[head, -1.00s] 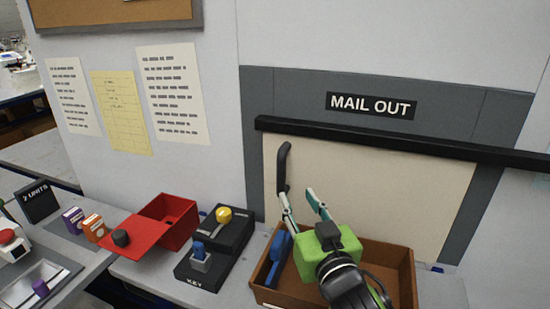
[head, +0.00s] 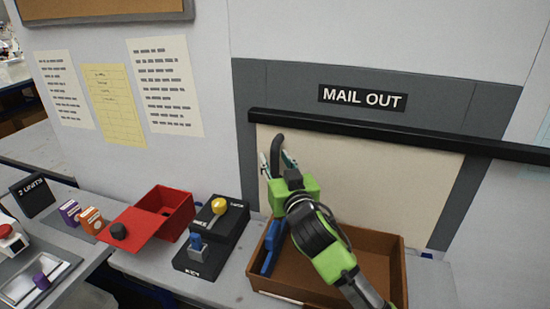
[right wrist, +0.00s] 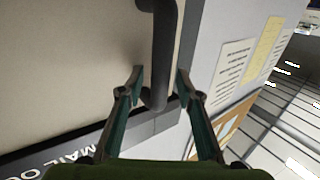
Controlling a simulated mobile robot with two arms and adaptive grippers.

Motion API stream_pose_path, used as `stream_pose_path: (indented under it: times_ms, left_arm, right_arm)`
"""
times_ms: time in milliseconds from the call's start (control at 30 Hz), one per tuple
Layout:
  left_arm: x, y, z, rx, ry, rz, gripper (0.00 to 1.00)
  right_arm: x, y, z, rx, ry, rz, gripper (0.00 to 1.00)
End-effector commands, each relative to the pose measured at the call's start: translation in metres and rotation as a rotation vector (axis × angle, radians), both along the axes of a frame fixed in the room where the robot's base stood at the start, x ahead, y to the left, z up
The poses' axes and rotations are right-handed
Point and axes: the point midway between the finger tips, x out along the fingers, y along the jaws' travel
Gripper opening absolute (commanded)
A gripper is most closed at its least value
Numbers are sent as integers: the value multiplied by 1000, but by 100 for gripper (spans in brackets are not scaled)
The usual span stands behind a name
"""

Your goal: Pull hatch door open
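The hatch door (head: 370,190) is a cream panel under the MAIL OUT sign (head: 361,98), set in a grey frame, and looks shut. Its dark curved handle (head: 277,145) is at the panel's left edge. My right gripper (head: 276,160) is at the handle, with its fingers apart. In the right wrist view the handle (right wrist: 161,60) stands between the two open fingertips (right wrist: 160,82), with gaps visible on both sides. The handle's lower part is hidden by the gripper in the head view. My left gripper is not in view.
A brown tray (head: 390,262) stands below the hatch with a blue object (head: 272,250) at its left. A black control box (head: 225,232) with a lever and a red box (head: 168,208) stand to the left. A black rail (head: 400,137) crosses the hatch top.

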Motion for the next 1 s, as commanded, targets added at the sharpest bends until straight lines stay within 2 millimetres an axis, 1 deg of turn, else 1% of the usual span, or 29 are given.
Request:
stream_pose_path:
  times_ms: [100,333,367,400,467,500,667,767,867,967,1000]
  left_arm:
    - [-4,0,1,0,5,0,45]
    - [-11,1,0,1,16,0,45]
    - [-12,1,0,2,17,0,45]
    - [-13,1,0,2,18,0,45]
    - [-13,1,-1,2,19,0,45]
    - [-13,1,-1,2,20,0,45]
    - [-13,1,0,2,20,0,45]
    - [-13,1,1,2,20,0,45]
    - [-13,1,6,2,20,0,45]
    - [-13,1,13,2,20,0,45]
    - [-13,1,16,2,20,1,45]
  right_arm:
    - [4,1,0,1,1,0,33]
    - [4,1,0,1,1,0,33]
    - [4,1,0,0,1,0,30]
    - [4,1,0,0,0,0,20]
    - [4,1,0,0,0,0,4]
    - [4,1,0,0,1,0,0]
    - [4,1,0,0,1,0,0]
    - [3,-3,0,0,1,0,0]
    - [0,-12,0,-2,1,-1,0]
    - [-5,-29,1,-2,4,-3,0]
    - [-8,-38,1,-4,3,-4,0]
